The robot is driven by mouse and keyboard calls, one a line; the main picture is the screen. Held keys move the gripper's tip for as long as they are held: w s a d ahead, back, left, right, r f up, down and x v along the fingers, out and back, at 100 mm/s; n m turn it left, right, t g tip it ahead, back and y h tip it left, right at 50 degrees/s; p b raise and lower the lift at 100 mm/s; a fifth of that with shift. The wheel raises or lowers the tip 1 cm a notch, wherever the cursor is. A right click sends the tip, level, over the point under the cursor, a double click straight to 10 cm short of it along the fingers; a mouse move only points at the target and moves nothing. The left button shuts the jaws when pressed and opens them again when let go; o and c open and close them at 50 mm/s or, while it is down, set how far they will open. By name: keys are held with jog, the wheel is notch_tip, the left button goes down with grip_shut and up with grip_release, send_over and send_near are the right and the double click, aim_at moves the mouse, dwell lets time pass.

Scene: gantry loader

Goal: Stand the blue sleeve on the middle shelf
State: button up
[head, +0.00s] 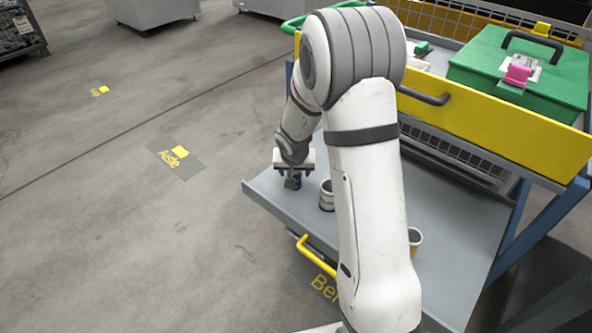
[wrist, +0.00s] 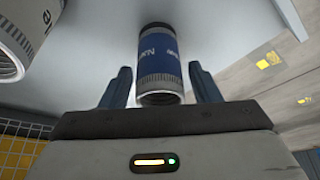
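The blue sleeve (wrist: 160,58) stands on the grey shelf (wrist: 215,25), with a pale ring at its near end. In the head view it shows as a small dark blue piece (head: 293,182) near the left corner of the grey shelf (head: 275,198). My gripper (wrist: 163,85) has one finger on each side of the sleeve, with narrow gaps between the fingers and the sleeve. In the head view my gripper (head: 293,174) points down over it and partly hides it.
A white sleeve (head: 326,195) stands just right of my gripper, and it shows at upper left in the wrist view (wrist: 22,45). Another pale sleeve (head: 415,238) is partly behind my arm. A yellow-edged top tray (head: 490,125) holds a green case (head: 520,62).

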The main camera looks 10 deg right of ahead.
jog(key=shift+o, duration=0.2)
jog(key=p+v, duration=0.3)
jog(key=v, duration=0.8)
jog(key=s+r+n+g, duration=0.1)
jog(key=s+r, duration=0.2)
jog(key=s, duration=0.5)
jog(key=s+d+r+n+g, duration=0.1)
jog(key=s+r, duration=0.2)
jog(key=s, duration=0.5)
jog(key=s+r+n+g+y, duration=0.1)
jog(key=s+r, duration=0.3)
jog(key=s, duration=0.5)
jog(key=shift+d+p, duration=0.2)
jog(key=shift+p, duration=0.1)
jog(key=shift+w, duration=0.1)
